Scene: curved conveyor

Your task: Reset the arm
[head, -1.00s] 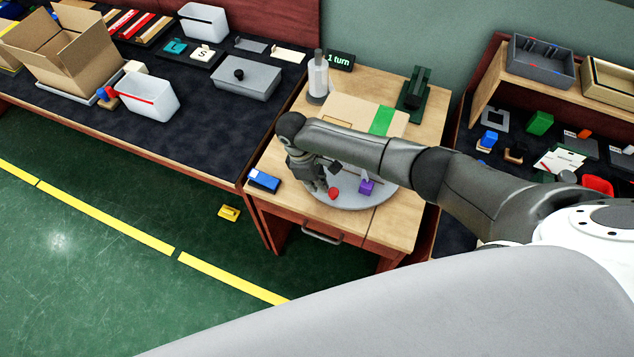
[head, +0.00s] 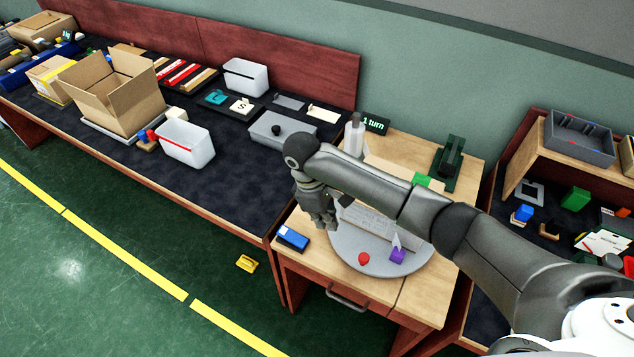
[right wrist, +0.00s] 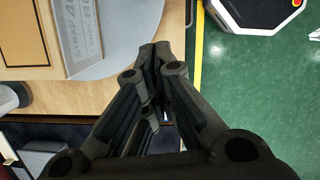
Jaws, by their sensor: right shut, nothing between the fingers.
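My right arm (head: 385,195) reaches in from the right over the small wooden table. Its gripper (head: 328,223) points down by the left edge of the grey round turntable (head: 350,262), near a blue box (head: 292,238). In the right wrist view the fingers of my right gripper (right wrist: 155,50) meet at the tips, with nothing between them. The turntable (right wrist: 125,50) shows beside them, with lettering on a grey block. My left gripper is not in view.
A red piece (head: 363,259) and a purple piece (head: 398,254) are on the turntable. A white bottle (head: 354,137) and a "1 turn" sign (head: 375,123) stand behind. An open carton (head: 115,95) is on the dark bench at left. The green floor in front is mostly clear.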

